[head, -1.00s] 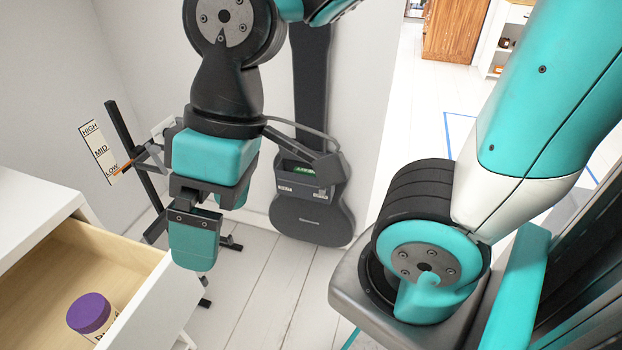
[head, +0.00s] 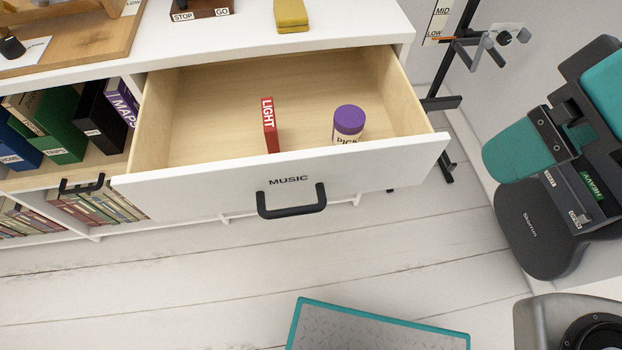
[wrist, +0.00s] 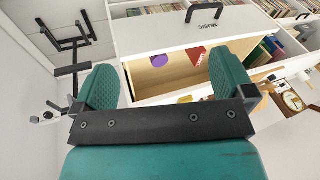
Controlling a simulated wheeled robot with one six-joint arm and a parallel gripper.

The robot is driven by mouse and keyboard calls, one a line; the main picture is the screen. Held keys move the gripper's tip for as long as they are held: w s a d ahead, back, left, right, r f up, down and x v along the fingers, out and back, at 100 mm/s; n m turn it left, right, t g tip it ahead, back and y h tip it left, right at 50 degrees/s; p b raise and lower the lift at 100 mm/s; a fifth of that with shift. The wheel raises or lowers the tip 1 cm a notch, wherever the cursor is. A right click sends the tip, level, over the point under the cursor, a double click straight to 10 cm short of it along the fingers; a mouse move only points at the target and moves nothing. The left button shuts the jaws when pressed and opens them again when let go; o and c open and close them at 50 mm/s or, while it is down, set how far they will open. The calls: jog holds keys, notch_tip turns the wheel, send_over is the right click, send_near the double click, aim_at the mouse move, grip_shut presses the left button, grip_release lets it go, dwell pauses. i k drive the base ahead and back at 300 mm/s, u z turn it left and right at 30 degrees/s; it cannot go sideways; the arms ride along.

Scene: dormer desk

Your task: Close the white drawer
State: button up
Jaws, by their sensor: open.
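The white drawer (head: 345,168) stands pulled out from the white desk, its front marked MUSIC with a black bar handle (head: 291,202). Inside are a red box (head: 270,125) marked LIGHT and a jar with a purple lid (head: 349,119). My gripper (head: 518,152) is at the right of the head view, to the right of the drawer and apart from it. In the wrist view my gripper (wrist: 165,78) is open with nothing between its fingers. The open drawer (wrist: 180,36) shows beyond them, upside down, with its handle (wrist: 203,10) at the top.
Shelves of books and binders (head: 55,125) are left of the drawer. A yellow object (head: 291,15) and a STOP/GO block (head: 200,9) sit on the desktop (head: 350,22).

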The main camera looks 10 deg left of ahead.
aim_at(200, 149)
jog(key=z, duration=2.2)
jog(key=k, duration=1.6)
jog(key=u, duration=1.75)
